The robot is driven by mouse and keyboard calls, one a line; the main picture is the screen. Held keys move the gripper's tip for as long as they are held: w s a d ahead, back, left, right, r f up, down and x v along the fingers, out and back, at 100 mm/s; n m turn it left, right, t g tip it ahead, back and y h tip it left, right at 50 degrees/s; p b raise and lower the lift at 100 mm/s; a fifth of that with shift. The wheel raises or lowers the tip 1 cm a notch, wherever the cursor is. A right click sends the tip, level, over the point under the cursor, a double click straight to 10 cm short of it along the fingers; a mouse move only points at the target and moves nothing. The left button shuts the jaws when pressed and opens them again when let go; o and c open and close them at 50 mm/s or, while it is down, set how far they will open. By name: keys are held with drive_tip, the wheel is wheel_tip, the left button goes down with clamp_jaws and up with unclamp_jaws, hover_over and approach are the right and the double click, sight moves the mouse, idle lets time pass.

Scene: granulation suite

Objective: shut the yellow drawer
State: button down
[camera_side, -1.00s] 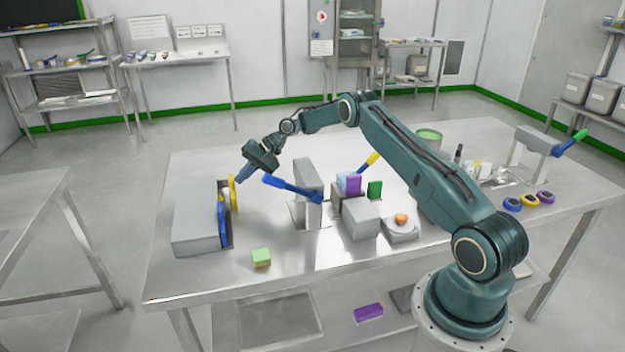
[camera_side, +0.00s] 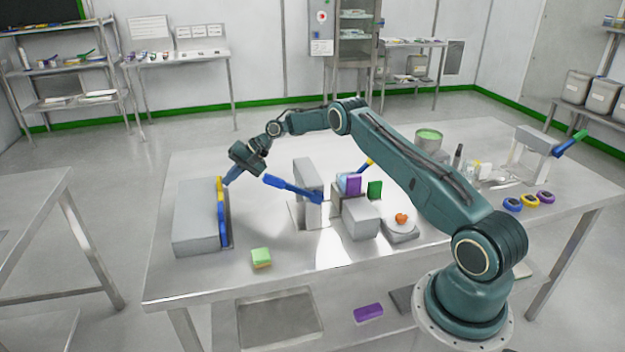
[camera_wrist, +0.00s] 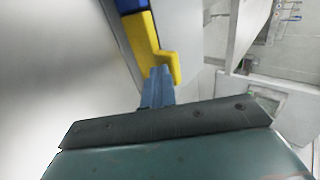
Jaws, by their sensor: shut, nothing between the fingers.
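The yellow drawer (camera_side: 219,187) is in the grey cabinet (camera_side: 194,222) at the left of the table. In the side view its yellow front lies about in line with the blue drawer front (camera_side: 223,224) nearer the camera. My gripper (camera_side: 229,181) is shut and empty, its fingertips at the yellow front. In the wrist view the yellow drawer (camera_wrist: 150,45) shows a flat front with a handle sticking out. My gripper's fingers (camera_wrist: 160,75) are together at this handle, seemingly touching it. The drawer's inside is hidden.
A stand with a blue lever (camera_side: 290,187) is right of the cabinet, close to my wrist. A green-topped block (camera_side: 261,257) lies in front. Grey boxes with purple and green pieces (camera_side: 354,185) stand mid-table. The table (camera_side: 200,283) is clear at its front left.

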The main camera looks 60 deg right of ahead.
drive_tip(key=shift+s+d, duration=0.3)
drive_tip(key=s+d, duration=0.2)
drive_tip(key=shift+s+d+r, duration=0.25)
drive_tip(key=shift+d+r, duration=0.05)
drive_tip(key=shift+d, duration=0.05)
drive_tip(key=v, duration=0.9)
drive_tip(key=shift+s, duration=0.15)
drive_tip(key=s+a+r+n+h, duration=0.2)
drive_tip(key=s+a+r+n, duration=0.1)
drive_tip(key=a+r, duration=0.85)
drive_tip(key=s+a+r+n+h, duration=0.2)
drive_tip(key=s+a+r, duration=0.5)
drive_tip(key=s+r, duration=0.3)
drive_tip(key=s+a+r+n+g+h, duration=0.1)
drive_tip(key=s+a, duration=0.1)
drive_tip(key=s, duration=0.5)
drive_tip(key=s+a+r+n, duration=0.1)
drive_tip(key=s+a, duration=0.2)
drive_tip(key=s, duration=0.4)
drive_tip(key=s+f+n, duration=0.1)
drive_tip(key=s+f, duration=0.1)
drive_tip(key=s, duration=0.5)
drive_tip(key=s+f+n+h, duration=0.1)
drive_tip(key=s+f, duration=0.1)
drive_tip(key=s, duration=0.5)
drive_tip(key=shift+s+f+h, duration=0.3)
drive_tip(key=shift+f, duration=0.1)
